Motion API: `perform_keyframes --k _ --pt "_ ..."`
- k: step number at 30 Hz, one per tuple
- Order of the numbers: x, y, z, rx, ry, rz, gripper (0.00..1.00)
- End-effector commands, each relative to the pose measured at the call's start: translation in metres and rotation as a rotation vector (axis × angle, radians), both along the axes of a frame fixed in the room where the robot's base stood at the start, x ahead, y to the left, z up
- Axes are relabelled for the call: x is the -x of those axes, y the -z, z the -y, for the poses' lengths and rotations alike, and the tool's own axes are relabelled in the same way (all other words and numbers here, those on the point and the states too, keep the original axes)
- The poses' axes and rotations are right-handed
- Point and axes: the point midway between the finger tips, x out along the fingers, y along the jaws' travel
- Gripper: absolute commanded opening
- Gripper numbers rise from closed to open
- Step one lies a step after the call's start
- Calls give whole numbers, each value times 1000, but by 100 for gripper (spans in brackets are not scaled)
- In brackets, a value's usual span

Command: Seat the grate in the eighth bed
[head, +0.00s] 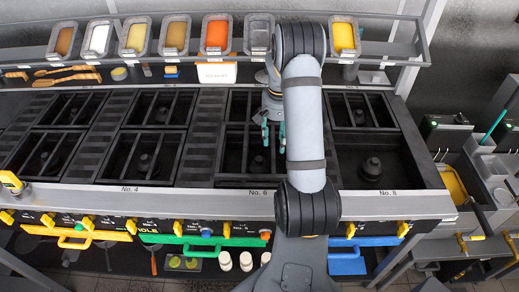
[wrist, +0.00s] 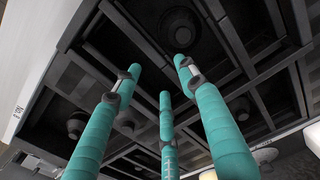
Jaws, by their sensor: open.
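The eighth bed (head: 408,180), above the No. 8 label at the front right, is a dark square pit with its round burner (head: 371,168) bare. No grate bars show across it. My gripper (head: 272,140) points down over the beds around No. 6, left of the eighth bed. Its teal fingers (wrist: 160,78) are spread and empty in the wrist view, above dark crossing bars. A dark grate (head: 258,160) shows in the No. 6 bed, partly hidden by my arm. I cannot tell whether the fingers touch it, or whether it is the task's grate.
Other beds with dark bars (head: 140,155) fill the range to the left, and a barred bed (head: 358,110) lies behind the eighth. A rack of food pans (head: 215,35) runs along the back. Yellow knobs (head: 402,229) line the front. Containers (head: 455,187) stand at the right.

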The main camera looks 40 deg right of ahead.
Motion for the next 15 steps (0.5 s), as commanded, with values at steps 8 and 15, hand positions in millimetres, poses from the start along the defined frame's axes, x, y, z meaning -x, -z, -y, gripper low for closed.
perform_keyframes --k 8,15 --pt "1 36 -5 -1 -2 -3 42" --pt "-1 41 -4 1 -1 1 42"
